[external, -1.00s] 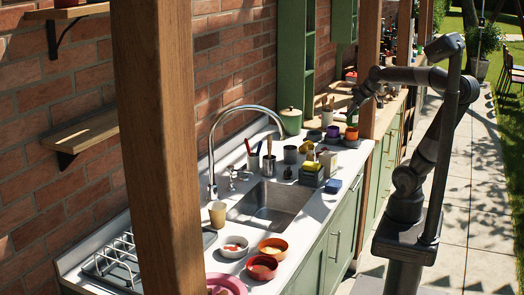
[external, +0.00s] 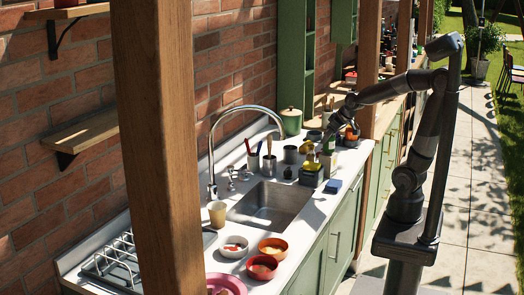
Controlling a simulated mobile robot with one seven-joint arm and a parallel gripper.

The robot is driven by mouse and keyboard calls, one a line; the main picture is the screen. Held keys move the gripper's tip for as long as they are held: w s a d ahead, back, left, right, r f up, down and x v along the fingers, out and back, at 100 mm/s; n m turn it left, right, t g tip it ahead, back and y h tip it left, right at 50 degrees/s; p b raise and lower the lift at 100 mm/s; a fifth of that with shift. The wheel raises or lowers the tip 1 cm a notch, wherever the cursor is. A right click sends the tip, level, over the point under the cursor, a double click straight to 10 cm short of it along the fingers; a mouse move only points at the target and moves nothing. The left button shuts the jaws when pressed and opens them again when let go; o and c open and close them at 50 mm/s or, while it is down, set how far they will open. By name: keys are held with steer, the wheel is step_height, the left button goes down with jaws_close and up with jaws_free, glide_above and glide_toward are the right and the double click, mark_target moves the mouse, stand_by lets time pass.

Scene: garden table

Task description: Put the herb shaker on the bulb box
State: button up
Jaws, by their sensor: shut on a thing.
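My gripper (external: 328,141) is low over the counter behind the sink's right end. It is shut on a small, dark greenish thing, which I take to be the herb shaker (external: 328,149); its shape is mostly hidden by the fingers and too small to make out. A pale upright thing (external: 329,161) stands just below the gripper in the picture. I cannot tell whether the held thing touches it. I cannot pick out the bulb box with certainty among the small items here.
A grey caddy (external: 310,178) and a blue block (external: 333,186) stand near the counter's front edge. The sink (external: 268,205), tap (external: 212,160) and bowls (external: 272,247) lie to the left.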

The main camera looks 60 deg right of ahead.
steer(key=shift+f, duration=0.5)
steer(key=o, duration=1)
steer(key=shift+f, duration=0.15)
steer(key=shift+o, duration=0.2)
steer(key=shift+s+r, duration=0.2)
steer(key=shift+r, duration=0.35)
steer(key=v, duration=1)
steer(key=s+a+f+n+y, duration=0.1)
steer(key=s+a+f+n, duration=0.1)
steer(key=s+a+f, duration=0.2)
steer(key=s+a, duration=0.3)
steer(key=shift+s+a+f+g, duration=0.15)
steer(key=shift+a+f+g, duration=0.1)
steer(key=shift+g, duration=0.15)
